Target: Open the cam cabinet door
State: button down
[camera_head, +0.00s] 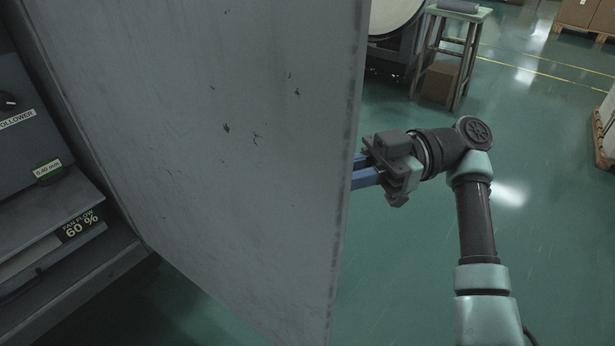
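The cam cabinet door (220,150) is a large grey scuffed panel standing swung out from the cabinet (75,265), whose inside shows at the left. My gripper (364,171) is at the door's outer edge, on the right. Two blue fingers reach from its dark body towards the far side of the door. The fingertips are hidden behind the door edge, so I cannot see whether they touch or hold anything. No handle shows from this side.
Inside the cabinet are labelled panels, one reading "FAN FLOW 60 %" (80,225). A stool (453,50) and a cardboard box (439,82) stand at the back. A pallet (604,135) is at the right edge. Green floor (560,240) is clear to the right of my arm.

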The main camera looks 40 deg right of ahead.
jog(key=shift+w+a, duration=0.15)
jog(key=shift+w, duration=0.1)
jog(key=c, duration=0.8)
grip_release()
jog(key=shift+c, duration=0.2)
jog(key=shift+s, duration=0.1)
jog(key=b+v, duration=0.1)
jog(key=v, duration=0.6)
jog(key=shift+d, duration=0.25)
